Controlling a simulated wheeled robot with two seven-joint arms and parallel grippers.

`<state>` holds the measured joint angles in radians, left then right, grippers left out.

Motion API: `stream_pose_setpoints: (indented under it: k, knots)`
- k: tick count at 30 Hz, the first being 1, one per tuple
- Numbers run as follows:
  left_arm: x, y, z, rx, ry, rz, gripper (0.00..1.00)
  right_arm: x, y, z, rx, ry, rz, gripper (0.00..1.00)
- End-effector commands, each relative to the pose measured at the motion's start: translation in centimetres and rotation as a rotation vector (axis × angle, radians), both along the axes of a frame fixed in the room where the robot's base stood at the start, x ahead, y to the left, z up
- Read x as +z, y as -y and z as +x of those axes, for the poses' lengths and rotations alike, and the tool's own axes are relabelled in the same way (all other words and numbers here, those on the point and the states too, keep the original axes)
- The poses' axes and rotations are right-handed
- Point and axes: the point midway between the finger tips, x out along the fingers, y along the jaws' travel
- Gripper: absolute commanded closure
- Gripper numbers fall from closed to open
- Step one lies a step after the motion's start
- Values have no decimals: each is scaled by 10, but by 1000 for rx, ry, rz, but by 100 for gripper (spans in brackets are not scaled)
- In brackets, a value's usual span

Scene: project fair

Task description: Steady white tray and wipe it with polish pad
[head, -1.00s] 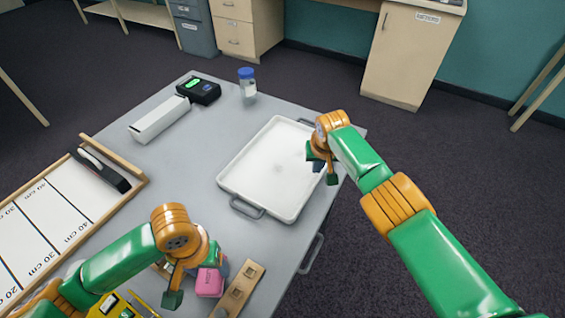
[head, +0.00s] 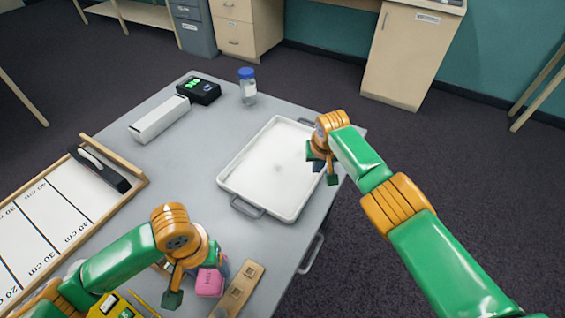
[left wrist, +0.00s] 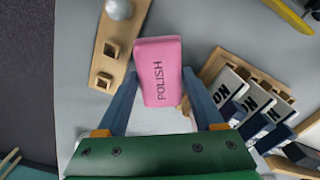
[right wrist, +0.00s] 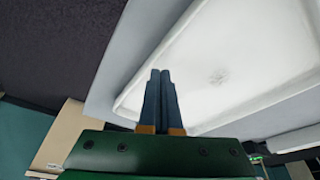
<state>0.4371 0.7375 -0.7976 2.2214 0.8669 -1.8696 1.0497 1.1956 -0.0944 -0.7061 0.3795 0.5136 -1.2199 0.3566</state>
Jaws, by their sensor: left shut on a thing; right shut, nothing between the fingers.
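The pink polish pad (head: 209,283), marked POLISH, is at the table's near side. My left gripper (head: 192,284) is shut on the pad; the left wrist view shows the pad (left wrist: 158,70) between its fingers. My right gripper (head: 322,170) is shut and empty at the tray's right edge. Its closed fingertips (right wrist: 160,74) overlap the rim in the right wrist view; I cannot tell whether they touch it.
A wooden strip with square sockets (left wrist: 109,45) lies beside the pad, and a wooden rack with labelled pieces (left wrist: 235,75) is on its other side. A measuring board (head: 55,215), white box (head: 160,118), black device (head: 199,91) and blue-capped jar (head: 248,88) stand farther away. The table between is clear.

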Motion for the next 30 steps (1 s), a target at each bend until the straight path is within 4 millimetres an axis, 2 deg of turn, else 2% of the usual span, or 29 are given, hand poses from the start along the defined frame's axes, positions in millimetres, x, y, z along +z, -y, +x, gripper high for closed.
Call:
stream_pose_setpoints:
  k: [11, 12, 13, 15, 26, 30]
  knots:
    - [-5, 0, 0, 0, 0, 0, 75, -5, 0, 0, 0, 0, 0, 100]
    - [-5, 0, 0, 0, 0, 0, 83, -6, 0, 0, 0, 0, 0, 100]
    - [-6, 0, 0, 0, 0, 0, 83, -6, 0, 0, 0, 0, 0, 100]
    - [-8, 0, 0, 0, 0, 0, 100, -8, 0, 0, 0, 0, 0, 100]
    - [-16, 0, -1, -1, -4, 0, 100, -15, 0, 0, 0, 0, 0, 100]
    - [-10, 0, -2, -2, -7, 0, 100, -9, 0, 0, 0, 0, 0, 100]
